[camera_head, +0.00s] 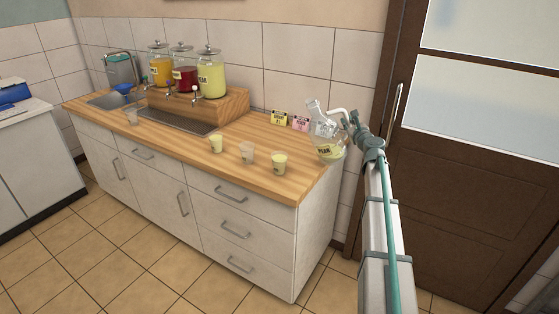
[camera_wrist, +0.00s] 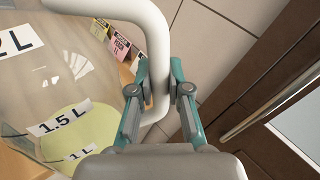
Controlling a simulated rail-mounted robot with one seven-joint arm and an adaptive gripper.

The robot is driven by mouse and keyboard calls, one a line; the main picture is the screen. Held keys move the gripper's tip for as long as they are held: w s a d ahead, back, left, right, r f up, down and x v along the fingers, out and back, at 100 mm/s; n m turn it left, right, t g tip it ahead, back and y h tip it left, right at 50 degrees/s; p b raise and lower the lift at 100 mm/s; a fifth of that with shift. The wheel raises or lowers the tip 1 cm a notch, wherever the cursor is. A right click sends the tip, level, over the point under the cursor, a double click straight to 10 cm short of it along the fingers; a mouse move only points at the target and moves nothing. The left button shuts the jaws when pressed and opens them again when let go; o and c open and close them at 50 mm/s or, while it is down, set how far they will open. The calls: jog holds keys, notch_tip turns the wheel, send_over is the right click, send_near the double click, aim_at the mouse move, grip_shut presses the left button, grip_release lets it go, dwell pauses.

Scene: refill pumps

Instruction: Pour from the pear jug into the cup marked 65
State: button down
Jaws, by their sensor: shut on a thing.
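The pear jug (camera_head: 325,138) is a clear jug with a "PEAR" label, a white handle and some pale yellow-green juice at the bottom. It is at the right end of the counter; I cannot tell whether it touches the top. My gripper (camera_head: 354,119) is shut on its handle, which passes between the fingers (camera_wrist: 160,92) in the wrist view. The jug's wall (camera_wrist: 60,75) there shows level labels. Left of the jug stand cups: one with pale juice (camera_head: 280,162), one seemingly low or empty (camera_head: 247,153), one with pale juice (camera_head: 216,144). Their marks are unreadable, so I cannot identify 65.
Another clear cup (camera_head: 132,117) stands farther left near the sink (camera_head: 108,101). Dispensers with orange (camera_head: 160,68), red (camera_head: 184,74) and pale yellow (camera_head: 211,77) drinks stand on a wooden stand. Yellow (camera_head: 279,118) and pink (camera_head: 301,123) cards stand behind. A door is at right.

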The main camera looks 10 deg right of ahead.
dwell(0.3)
jog(key=shift+d+r+m+p, duration=0.45)
jog(key=shift+d+m+p, duration=0.15)
jog(key=shift+p, duration=0.25)
jog(key=d+m+p, duration=0.1)
jog(key=d+p, duration=0.1)
jog(key=d+r+m+p, duration=0.1)
jog(key=m+p, duration=0.1)
jog(key=shift+d+m+p, duration=0.3)
jog(key=shift+d+p, duration=0.1)
